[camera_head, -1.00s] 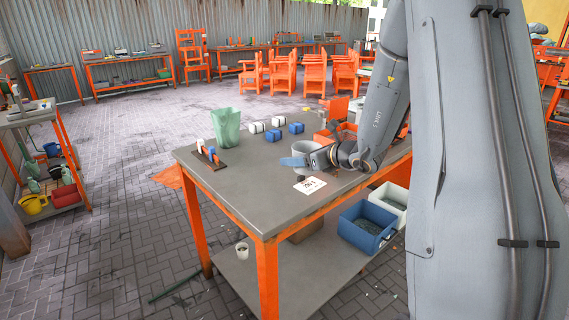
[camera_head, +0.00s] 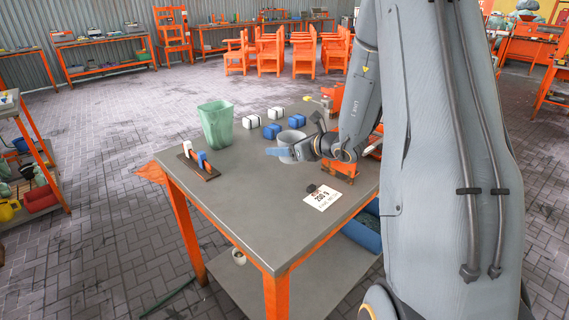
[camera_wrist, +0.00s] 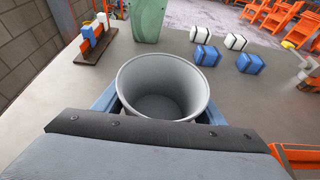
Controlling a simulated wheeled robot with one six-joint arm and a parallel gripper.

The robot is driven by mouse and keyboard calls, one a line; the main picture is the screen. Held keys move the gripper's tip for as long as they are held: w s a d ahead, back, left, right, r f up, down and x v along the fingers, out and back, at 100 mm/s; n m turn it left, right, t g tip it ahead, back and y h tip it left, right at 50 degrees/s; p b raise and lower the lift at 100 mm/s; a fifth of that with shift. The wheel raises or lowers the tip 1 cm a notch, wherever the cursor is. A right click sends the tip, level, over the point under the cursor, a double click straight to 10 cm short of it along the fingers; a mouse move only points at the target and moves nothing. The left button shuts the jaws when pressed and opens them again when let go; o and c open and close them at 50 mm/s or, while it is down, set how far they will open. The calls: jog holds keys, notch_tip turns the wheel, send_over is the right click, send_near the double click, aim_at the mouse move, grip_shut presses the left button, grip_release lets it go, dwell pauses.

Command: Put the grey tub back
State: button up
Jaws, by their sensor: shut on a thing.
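The grey tub (camera_head: 291,137) is a round, open-topped container at the middle of the grey-topped workbench (camera_head: 235,205). In the wrist view the tub (camera_wrist: 163,75) is upright and looks empty, and I see down into it. My gripper (camera_head: 284,152) is shut on the tub, with a blue finger on either side of it; in the wrist view the fingers (camera_wrist: 160,108) are partly hidden by the dark wrist plate. I cannot tell whether the tub's base touches the bench top.
A green bin (camera_head: 217,125), blue and white blocks (camera_head: 271,131) and a dark rack (camera_head: 198,165) stand behind and left of the tub. A white card (camera_head: 322,197) marked 200 g, with a dark disc (camera_head: 310,188), lies in front. The bench's front left is clear.

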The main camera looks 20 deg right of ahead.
aim_at(284, 171)
jog(key=shift+a+f+p, duration=0.1)
jog(key=shift+f+p, duration=0.4)
jog(key=shift+f, duration=2.6)
jog(key=shift+f, duration=0.2)
jog(key=o, duration=1.1)
jog(key=shift+o, duration=0.2)
jog(key=shift+r, duration=0.2)
jog(key=shift+s+r, duration=0.15)
jog(key=b+v, duration=0.2)
jog(key=v, duration=0.9)
jog(key=shift+s, duration=0.25)
jog(key=shift+d, duration=0.25)
